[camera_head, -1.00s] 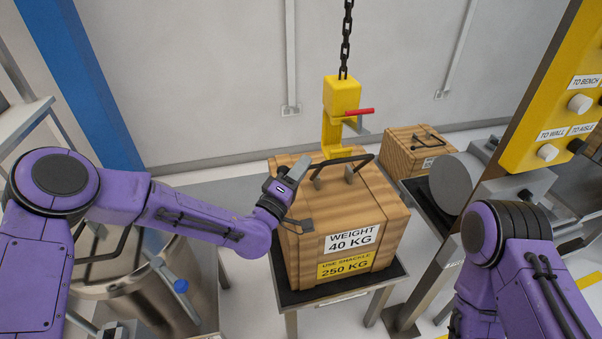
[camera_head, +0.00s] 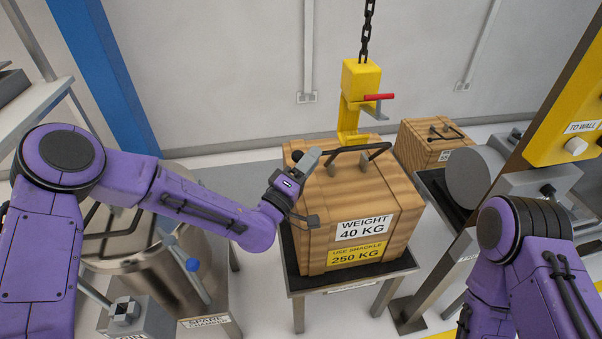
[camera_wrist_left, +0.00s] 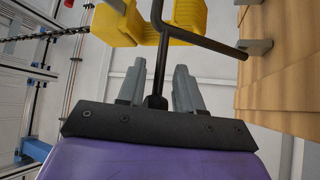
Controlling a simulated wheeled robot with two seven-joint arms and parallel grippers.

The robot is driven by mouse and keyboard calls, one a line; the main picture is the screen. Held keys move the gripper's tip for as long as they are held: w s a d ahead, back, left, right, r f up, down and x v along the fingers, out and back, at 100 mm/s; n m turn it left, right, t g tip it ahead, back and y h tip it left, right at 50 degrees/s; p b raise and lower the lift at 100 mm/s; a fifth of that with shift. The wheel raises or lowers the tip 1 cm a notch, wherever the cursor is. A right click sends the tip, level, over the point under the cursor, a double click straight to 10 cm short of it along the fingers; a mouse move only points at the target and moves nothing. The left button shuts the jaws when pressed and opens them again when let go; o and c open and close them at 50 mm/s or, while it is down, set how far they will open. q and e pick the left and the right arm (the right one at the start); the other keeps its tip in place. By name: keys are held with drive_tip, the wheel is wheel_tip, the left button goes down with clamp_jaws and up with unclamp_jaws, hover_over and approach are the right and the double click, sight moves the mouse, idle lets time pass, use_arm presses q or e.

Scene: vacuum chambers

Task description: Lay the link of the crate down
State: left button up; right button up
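The wooden crate (camera_head: 355,205), marked 40 KG, stands on a small dark-topped table. Its link (camera_head: 352,149) is a black bent bar on top, raised at a slant above the lid; it also shows in the wrist view (camera_wrist_left: 205,40). My left gripper (camera_head: 312,190) is at the crate's near left upper corner. In the wrist view, its grey fingers (camera_wrist_left: 158,82) stand apart on either side of the link's bar, with a narrow gap each side. A yellow hook (camera_head: 358,100) hangs just above the link; I cannot tell whether they touch. My right gripper is out of view.
A chain (camera_head: 367,30) holds the hook, which has a red lever (camera_head: 379,97). A second crate (camera_head: 425,150) stands behind to the right. A yellow control panel (camera_head: 570,130) is at the right, a steel vessel (camera_head: 150,265) at the left.

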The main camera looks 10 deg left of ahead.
use_arm(q)
drive_tip(key=b+v, duration=0.1)
drive_tip(key=v, duration=0.7)
drive_tip(key=shift+c, duration=0.3)
